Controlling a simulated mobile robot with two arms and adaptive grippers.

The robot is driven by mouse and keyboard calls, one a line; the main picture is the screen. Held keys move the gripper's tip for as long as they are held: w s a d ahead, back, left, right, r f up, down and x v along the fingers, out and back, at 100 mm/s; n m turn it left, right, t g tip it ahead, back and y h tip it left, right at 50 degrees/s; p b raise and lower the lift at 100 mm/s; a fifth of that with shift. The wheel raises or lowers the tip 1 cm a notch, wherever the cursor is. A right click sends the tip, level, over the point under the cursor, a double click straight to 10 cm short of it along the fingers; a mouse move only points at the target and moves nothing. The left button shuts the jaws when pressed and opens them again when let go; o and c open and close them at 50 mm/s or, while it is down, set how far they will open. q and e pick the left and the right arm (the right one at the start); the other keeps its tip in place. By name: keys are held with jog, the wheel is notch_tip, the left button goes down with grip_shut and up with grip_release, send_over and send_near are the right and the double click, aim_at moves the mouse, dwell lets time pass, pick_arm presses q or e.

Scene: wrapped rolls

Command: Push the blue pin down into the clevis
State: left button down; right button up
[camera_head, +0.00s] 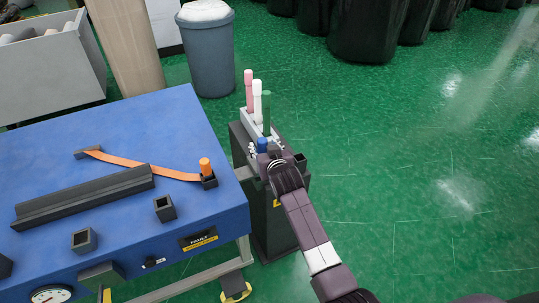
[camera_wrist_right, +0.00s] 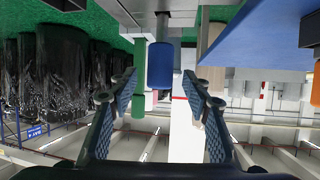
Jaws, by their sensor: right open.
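The blue pin (camera_head: 262,144) stands upright at the near end of a row of pins on a dark pedestal, lower than the others. Its shank and the clevis are mostly hidden behind my right gripper (camera_head: 274,160) in the head view. In the right wrist view, which looks upside down, the blue pin (camera_wrist_right: 160,65) shows beyond or between the open fingertips of my right gripper (camera_wrist_right: 158,78). No contact with a finger is visible. My left gripper is not in view.
Pink (camera_head: 248,90), white (camera_head: 257,100) and green (camera_head: 266,112) pins stand close behind the blue one. The blue table (camera_head: 130,125) lies left, with an orange strap (camera_head: 140,162) and an orange pin (camera_head: 205,166). Green floor (camera_head: 430,190) is open at right.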

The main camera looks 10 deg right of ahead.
jog(key=v, duration=0.9)
dwell(0.3)
jog(key=s+f+n+g, duration=0.15)
jog(key=s+f, duration=0.45)
jog(key=f, duration=0.6)
jog(key=s+f+g, duration=0.3)
jog(key=s+f, duration=0.3)
jog(key=f, duration=0.5)
jog(key=s+f+n+g, duration=0.15)
jog(key=s+f, duration=0.45)
jog(key=f, duration=0.6)
jog(key=s+d+f+g, duration=0.2)
jog(key=s+f, duration=0.4)
jog(key=s, duration=0.6)
jog(key=s+d+f+g, duration=0.2)
jog(key=s+f, duration=0.4)
jog(key=s, duration=0.7)
jog(key=s+d+f+g+p, duration=0.1)
jog(key=s+d+f, duration=0.3)
jog(key=s, duration=0.9)
jog(key=shift+f+m+g, duration=0.3)
jog(key=shift+f+g, duration=0.4)
jog(key=shift+f, duration=0.2)
jog(key=shift+s, duration=0.1)
